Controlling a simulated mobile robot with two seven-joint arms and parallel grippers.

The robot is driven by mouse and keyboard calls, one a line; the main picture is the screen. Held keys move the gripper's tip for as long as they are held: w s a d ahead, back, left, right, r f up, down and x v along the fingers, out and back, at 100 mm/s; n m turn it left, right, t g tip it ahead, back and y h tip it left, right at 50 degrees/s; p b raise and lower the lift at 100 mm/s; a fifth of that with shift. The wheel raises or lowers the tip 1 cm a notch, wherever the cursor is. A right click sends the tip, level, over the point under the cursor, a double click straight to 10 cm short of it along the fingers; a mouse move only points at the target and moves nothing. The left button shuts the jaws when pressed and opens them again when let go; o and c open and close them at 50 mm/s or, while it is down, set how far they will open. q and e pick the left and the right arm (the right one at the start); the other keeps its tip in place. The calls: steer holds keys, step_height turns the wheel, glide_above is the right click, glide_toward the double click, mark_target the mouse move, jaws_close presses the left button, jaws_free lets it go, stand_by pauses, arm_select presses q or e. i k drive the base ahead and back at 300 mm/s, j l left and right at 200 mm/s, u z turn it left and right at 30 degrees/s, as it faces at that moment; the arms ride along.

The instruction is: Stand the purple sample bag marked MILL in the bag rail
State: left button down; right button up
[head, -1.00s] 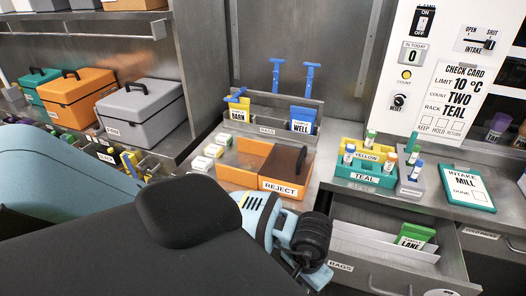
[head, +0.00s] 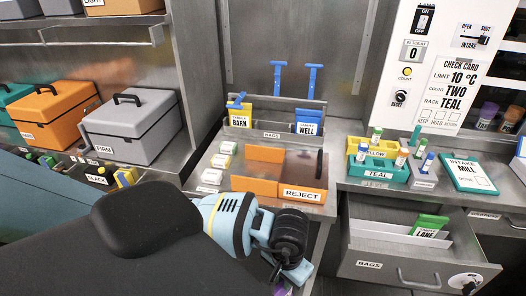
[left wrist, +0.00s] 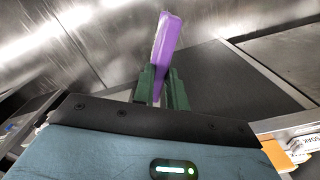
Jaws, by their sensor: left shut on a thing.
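The purple sample bag (left wrist: 166,42) stands up between the green fingers of my left gripper (left wrist: 159,88) in the left wrist view. The gripper is shut on it; its marking cannot be read. In the head view only a purple sliver (head: 281,290) shows at the bottom edge, below my left wrist; the fingertips are hidden there. The grey bag rail (head: 271,134), labelled BAGS, stands at the back of the counter. It holds a yellow BARN bag (head: 240,117) at left and a blue WELL bag (head: 308,122) at right, with a gap between. My right gripper is not in view.
An open drawer (head: 400,272) with a green LANE bag (head: 430,226) juts out at right. The teal rack (head: 378,174) stands right of the tray. Grey (head: 130,126) and orange cases (head: 46,115) line the left.

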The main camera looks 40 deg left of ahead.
mark_target(272, 136)
steer(key=k+j, duration=0.15)
steer(key=j, duration=0.25)
steer(key=k+j, duration=0.2)
steer(key=j, duration=0.2)
steer(key=k+j, duration=0.15)
steer(key=j, duration=0.25)
steer(key=k+j, duration=0.2)
steer(key=j, duration=0.2)
